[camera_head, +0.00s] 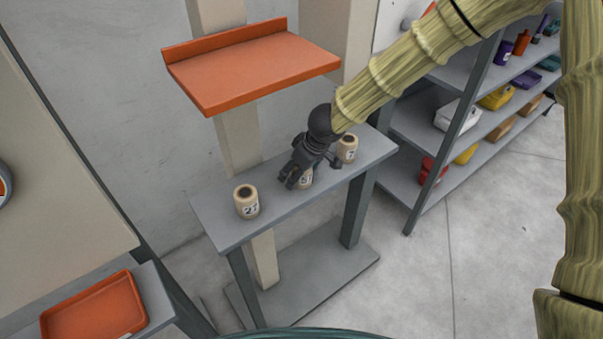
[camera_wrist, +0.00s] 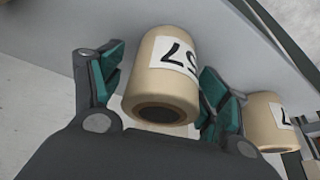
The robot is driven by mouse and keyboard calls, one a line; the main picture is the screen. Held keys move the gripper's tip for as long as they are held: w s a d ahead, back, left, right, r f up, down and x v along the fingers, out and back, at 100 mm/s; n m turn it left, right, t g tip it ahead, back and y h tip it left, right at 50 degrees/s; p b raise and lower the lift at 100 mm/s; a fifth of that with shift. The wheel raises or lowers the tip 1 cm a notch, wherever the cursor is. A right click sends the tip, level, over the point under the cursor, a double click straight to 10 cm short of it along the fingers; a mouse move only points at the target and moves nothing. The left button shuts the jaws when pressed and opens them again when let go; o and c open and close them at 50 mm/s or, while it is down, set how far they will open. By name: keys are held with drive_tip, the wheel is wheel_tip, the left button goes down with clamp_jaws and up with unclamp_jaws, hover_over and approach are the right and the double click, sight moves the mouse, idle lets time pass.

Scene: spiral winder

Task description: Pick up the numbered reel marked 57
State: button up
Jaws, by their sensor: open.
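The reel marked 57 (camera_wrist: 166,78) is a beige cylinder with a dark core and a white label. In the wrist view it sits between the two teal-padded fingers of my gripper (camera_wrist: 158,88), which are spread open on either side of it. A gap shows on the left side; on the right I cannot tell whether the finger touches. In the head view my gripper (camera_head: 294,176) is over the middle reel (camera_head: 306,178) on the grey shelf and hides much of it. Only part of its label shows there.
On the same grey bench (camera_head: 285,201) stand a reel marked 21 or similar (camera_head: 247,203) at left and another reel (camera_head: 347,148) close at right. That neighbour (camera_wrist: 270,118) is near my right finger. An orange shelf (camera_head: 255,72) overhangs behind. A grey rack (camera_head: 430,130) stands at right.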

drive_tip(key=shift+f, duration=0.2)
drive_tip(key=shift+a, duration=0.1)
drive_tip(key=c, duration=1.1)
drive_tip(key=shift+r, duration=0.1)
drive_tip(key=shift+c, duration=0.2)
